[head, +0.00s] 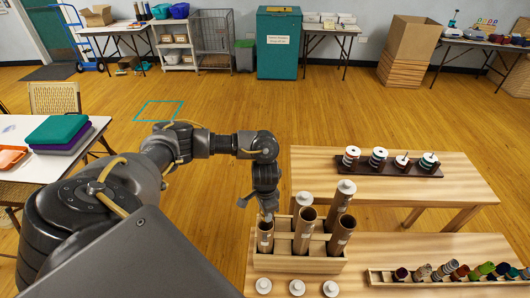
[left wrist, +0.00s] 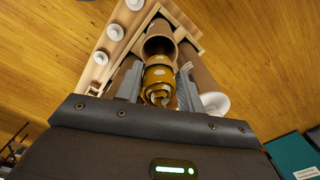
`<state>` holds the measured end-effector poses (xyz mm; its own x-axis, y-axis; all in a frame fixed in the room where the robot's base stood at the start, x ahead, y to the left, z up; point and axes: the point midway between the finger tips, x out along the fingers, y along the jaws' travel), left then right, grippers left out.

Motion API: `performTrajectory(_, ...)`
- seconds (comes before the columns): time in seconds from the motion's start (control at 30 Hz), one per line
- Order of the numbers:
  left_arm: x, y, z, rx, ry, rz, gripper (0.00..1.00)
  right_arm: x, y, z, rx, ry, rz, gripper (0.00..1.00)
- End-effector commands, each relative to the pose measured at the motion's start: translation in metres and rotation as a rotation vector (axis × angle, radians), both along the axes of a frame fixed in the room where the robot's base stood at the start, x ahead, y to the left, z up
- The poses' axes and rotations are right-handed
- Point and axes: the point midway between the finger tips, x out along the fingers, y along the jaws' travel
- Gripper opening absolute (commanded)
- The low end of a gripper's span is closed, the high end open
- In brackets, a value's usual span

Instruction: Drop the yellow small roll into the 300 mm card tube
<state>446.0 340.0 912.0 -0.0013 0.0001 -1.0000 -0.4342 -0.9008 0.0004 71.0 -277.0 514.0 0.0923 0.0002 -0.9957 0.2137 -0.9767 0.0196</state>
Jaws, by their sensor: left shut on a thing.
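My left gripper (head: 267,214) points down over the front-left card tube (head: 265,240) in a wooden rack (head: 297,264). In the left wrist view the gripper (left wrist: 159,92) is shut on the yellow small roll (left wrist: 158,78), whose spiral end faces the camera. The open mouth of a brown card tube (left wrist: 160,29) shows just beyond the roll, roughly in line with it. I cannot tell whether the roll's far end is inside the tube. Other open tubes (head: 304,231) (head: 341,235) stand to the right; which is 300 mm is not readable. My right gripper is not in view.
White caps (head: 297,287) lie along the front table edge. White-topped tubes (head: 346,187) stand at the rack's back. A dark spool holder (head: 388,167) is on the rear table, and a wooden tray of coloured rolls (head: 445,280) lies at right. Bare tabletop (head: 410,247) lies between.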

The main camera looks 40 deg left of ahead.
Motion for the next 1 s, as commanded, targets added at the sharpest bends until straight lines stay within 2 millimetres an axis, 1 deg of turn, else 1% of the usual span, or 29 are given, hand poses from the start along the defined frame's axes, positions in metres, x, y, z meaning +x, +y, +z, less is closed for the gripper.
performTrajectory(0.03,0.000,0.000,-0.009,0.000,-0.001,-0.001,0.16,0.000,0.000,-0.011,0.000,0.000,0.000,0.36)
performTrajectory(0.27,0.001,0.000,-0.027,0.000,-0.002,0.000,0.16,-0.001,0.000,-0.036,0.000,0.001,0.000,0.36)
performTrajectory(0.33,0.000,0.000,-0.031,0.000,0.000,0.002,0.16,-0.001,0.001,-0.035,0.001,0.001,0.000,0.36)
performTrajectory(0.5,0.000,-0.001,-0.049,-0.001,0.000,0.001,0.16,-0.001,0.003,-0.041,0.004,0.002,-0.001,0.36)
performTrajectory(0.63,0.000,0.000,-0.058,0.000,0.000,0.001,0.16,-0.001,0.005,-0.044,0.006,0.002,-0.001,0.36)
performTrajectory(0.8,0.000,0.000,-0.063,0.000,0.000,0.000,0.16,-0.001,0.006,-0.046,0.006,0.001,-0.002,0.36)
performTrajectory(1.0,-0.001,0.000,-0.064,0.000,0.001,-0.001,0.16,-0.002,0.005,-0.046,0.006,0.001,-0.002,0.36)
